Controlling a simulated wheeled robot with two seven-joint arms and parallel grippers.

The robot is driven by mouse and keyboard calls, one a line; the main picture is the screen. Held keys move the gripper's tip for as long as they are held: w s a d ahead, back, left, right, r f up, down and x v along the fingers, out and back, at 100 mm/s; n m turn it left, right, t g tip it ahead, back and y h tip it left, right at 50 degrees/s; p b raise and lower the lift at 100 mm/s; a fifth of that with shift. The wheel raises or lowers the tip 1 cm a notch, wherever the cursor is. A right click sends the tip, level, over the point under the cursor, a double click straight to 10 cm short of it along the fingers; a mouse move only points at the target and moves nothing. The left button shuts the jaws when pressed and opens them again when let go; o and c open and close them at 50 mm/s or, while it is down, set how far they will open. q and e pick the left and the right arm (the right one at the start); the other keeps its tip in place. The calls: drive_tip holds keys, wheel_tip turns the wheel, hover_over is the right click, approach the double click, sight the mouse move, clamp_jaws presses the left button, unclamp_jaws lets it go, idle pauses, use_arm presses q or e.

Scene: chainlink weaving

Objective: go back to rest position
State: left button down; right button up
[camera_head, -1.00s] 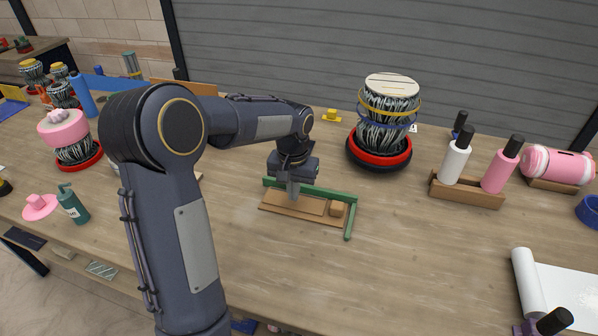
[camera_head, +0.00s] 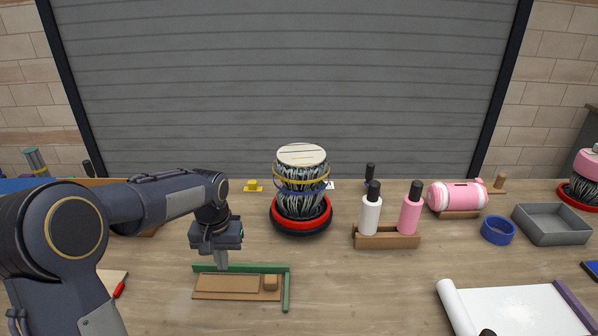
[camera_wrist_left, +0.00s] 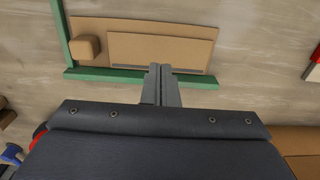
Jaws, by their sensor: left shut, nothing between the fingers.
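My left gripper (camera_head: 222,262) is shut and empty, pointing down at the green-edged wooden board. My right gripper is not in view.
A drum-like woven piece (camera_head: 301,183) stands in a red ring (camera_head: 301,219) behind. To the right are a wooden rack (camera_head: 387,240) with white and pink bottles, a pink roll (camera_head: 457,196), a blue ring (camera_head: 497,231), a grey tray (camera_head: 550,239) and a paper roll (camera_head: 455,307).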

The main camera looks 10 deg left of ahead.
use_arm(q)
drive_tip(key=s+d+r+t+h, duration=0.3)
drive_tip(key=s+r, duration=0.4)
drive_tip(key=s, duration=0.6)
drive_tip(key=s+d+f+m+t, duration=0.1)
drive_tip(key=s+d+t, duration=0.1)
drive_tip(key=s+d, duration=0.5)
drive_tip(key=s, duration=0.3)
drive_tip(key=shift+s+f+t+h, duration=0.25)
drive_tip(key=shift+t+h, duration=0.05)
drive_tip(key=shift+h, duration=0.1)
drive_tip(key=shift+d, duration=0.1)
